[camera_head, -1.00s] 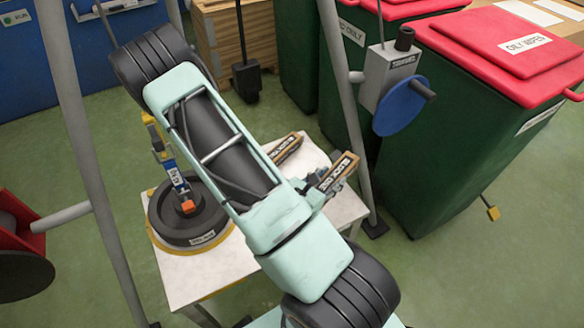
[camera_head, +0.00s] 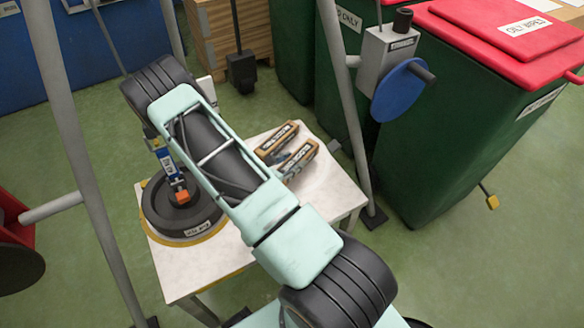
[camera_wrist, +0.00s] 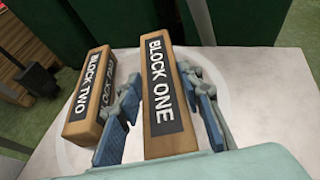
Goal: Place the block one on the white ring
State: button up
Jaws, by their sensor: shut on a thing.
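Block one (camera_wrist: 160,92), a wooden block with a black label, stands between the blue finger pads of my gripper (camera_wrist: 161,80) in the wrist view. My gripper is shut on it. It also shows in the head view (camera_head: 301,158), over the white table. I cannot tell whether it touches the tabletop. Block two (camera_wrist: 93,98) lies just left of it with a narrow gap, and shows behind it in the head view (camera_head: 277,139).
A grey post (camera_head: 345,110) stands close at the table's right edge. Green bins (camera_head: 440,140) with red lids stand beyond it.

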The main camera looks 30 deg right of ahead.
jog(key=shift+f, duration=1.1)
jog(key=shift+f+b, duration=0.25)
jog(key=shift+b, duration=0.05)
jog(key=o, duration=1.4)
jog(key=shift+r, duration=0.1)
jog(key=shift+r, duration=0.15)
jog(key=shift+s+a+r+p, duration=0.1)
jog(key=shift+a+r+p, duration=0.05)
jog(key=shift+a+p, duration=0.15)
jog(key=p+v, duration=0.1)
jog(key=v, duration=1)
jog(key=shift+s+a, duration=0.15)
